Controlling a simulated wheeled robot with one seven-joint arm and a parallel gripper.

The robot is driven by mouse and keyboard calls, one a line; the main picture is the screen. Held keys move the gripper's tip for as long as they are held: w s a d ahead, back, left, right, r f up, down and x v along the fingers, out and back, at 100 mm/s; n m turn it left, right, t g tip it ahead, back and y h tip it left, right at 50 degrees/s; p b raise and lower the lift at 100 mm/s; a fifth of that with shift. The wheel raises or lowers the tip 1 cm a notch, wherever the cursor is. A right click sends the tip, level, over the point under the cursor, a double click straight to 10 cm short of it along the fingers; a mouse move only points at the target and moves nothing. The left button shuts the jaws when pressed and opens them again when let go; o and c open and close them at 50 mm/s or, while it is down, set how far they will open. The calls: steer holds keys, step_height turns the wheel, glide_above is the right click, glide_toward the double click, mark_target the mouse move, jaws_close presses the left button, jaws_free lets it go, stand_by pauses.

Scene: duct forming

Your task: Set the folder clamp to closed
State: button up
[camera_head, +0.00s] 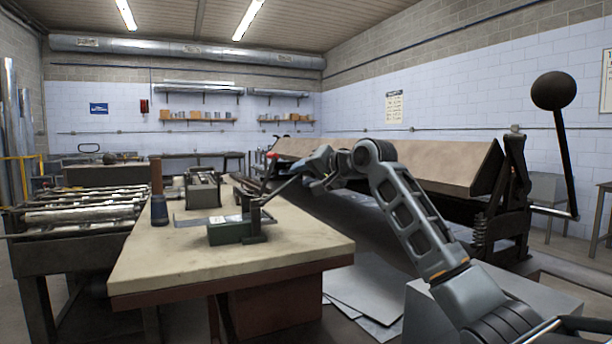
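My gripper (310,172) hangs above the bench's right edge, in the middle of the picture. It is small and seen from the side, so I cannot tell whether its fingers are open or shut. A green bench tool (231,231) sits on the bench below and left of it. A thin dark lever (280,188) slants from this tool up toward my gripper; I cannot tell whether they touch. A large folding machine (400,165) with a tan slanted beam stands behind my arm. A tall lever with a black ball knob (553,91) rises at its right end. I cannot tell its clamp's state.
The bench (190,262) has a pale top and carries an upright tool with a brown handle (157,193). A roller machine (85,212) stands left of it. Metal sheets (365,292) lie low between bench and folder. A grey box (430,312) stands beside my arm.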

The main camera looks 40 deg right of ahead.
jaws_close()
steer(key=shift+r, duration=0.1)
stand_by(0.4)
